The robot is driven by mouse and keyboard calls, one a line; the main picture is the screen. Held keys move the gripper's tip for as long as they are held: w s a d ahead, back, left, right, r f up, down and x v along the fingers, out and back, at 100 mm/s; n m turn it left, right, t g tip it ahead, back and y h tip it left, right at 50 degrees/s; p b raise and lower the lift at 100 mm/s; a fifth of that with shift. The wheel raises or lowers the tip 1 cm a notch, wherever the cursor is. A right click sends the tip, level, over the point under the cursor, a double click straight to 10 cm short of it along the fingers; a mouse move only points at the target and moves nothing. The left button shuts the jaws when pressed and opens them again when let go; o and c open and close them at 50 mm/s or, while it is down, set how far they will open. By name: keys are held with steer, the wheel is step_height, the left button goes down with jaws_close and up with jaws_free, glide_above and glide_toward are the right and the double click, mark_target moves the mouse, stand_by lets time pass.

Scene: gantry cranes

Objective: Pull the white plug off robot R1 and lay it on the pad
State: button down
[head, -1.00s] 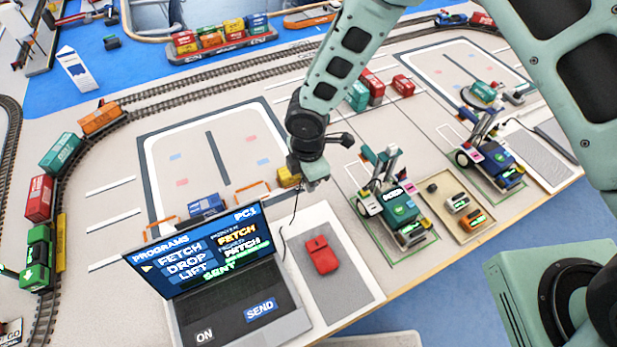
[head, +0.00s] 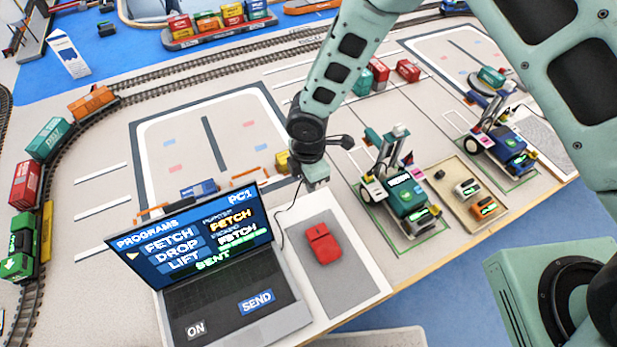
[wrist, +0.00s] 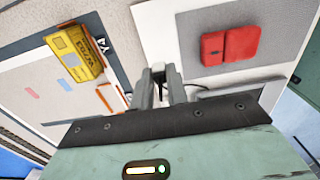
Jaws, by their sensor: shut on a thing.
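My gripper (head: 316,180) is shut on the small white plug (wrist: 158,67), which is mostly hidden between the fingertips in the wrist view. It is above the table, near the far left edge of the grey pad (head: 347,287) with a white border. A thin dark cable (head: 281,228) hangs below my gripper toward the laptop. A teal wheeled robot (head: 407,197) stands upright to the right, apart from my gripper. A blue wheeled robot (head: 512,143) stands farther right. I cannot read which one is R1.
A red mouse-like block (head: 323,243) lies on the grey pad. The open laptop (head: 205,265) stands left of it. A yellow block (wrist: 73,52) lies by the white-bordered field. A tan tray (head: 484,213) with small blocks lies between the robots. Bare pad shows in front of the red block.

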steer(key=b, duration=0.5)
glide_above(309, 205)
steer(key=shift+f, duration=3.55)
steer(key=shift+f+b, duration=0.55)
steer(key=shift+f, duration=0.05)
steer(key=c, duration=1.3)
jaws_free()
step_height(309, 205, up, 18)
steer(key=b, duration=0.1)
steer(key=shift+f, duration=0.2)
